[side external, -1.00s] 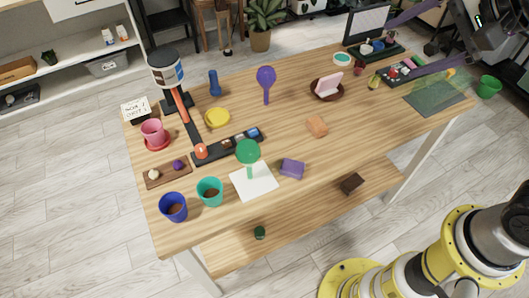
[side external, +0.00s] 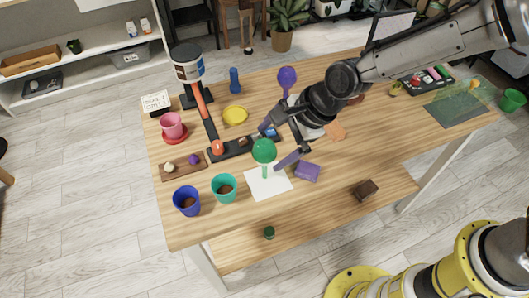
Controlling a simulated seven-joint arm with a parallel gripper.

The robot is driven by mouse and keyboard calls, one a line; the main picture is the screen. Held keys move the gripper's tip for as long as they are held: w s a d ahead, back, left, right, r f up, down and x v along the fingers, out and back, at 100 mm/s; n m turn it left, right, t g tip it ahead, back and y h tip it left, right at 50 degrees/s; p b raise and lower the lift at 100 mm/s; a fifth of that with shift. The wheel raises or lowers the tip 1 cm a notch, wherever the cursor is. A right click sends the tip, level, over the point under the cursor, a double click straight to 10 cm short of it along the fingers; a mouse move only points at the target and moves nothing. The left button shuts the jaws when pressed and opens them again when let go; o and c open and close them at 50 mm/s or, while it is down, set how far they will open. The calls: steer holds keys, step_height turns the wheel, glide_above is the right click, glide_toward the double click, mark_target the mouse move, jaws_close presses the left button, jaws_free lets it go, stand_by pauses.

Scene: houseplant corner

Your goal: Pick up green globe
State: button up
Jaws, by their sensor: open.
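The green globe (side external: 264,150) is a round ball with a thin stem below it. It appears upright, over a white square sheet (side external: 268,184) near the table's front edge. My gripper (side external: 272,144) reaches in from the upper right with its fingers spread. A purple globe (side external: 287,77) with a stem stands farther back.
A purple block (side external: 307,171) lies just right of the sheet, close under the lower finger. A teal pot (side external: 224,188) and a blue pot (side external: 187,201) stand to the left. A black tray (side external: 231,152) lies behind the globe.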

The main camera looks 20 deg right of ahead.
mark_target(259, 154)
steer(key=x, duration=0.2)
steer(key=shift+w+a+f, duration=0.1)
steer(key=shift+f, duration=0.2)
steer(key=x, duration=0.4)
steer(key=shift+w+d+f, duration=0.1)
steer(key=shift+w+d, duration=0.15)
steer(key=shift+d, duration=0.15)
steer(key=shift+w+a+f, duration=0.2)
steer(key=shift+a+f, duration=0.1)
steer(key=shift+f, duration=0.2)
steer(key=shift+c, duration=0.3)
steer(key=c, duration=1.4)
steer(key=shift+r, duration=0.2)
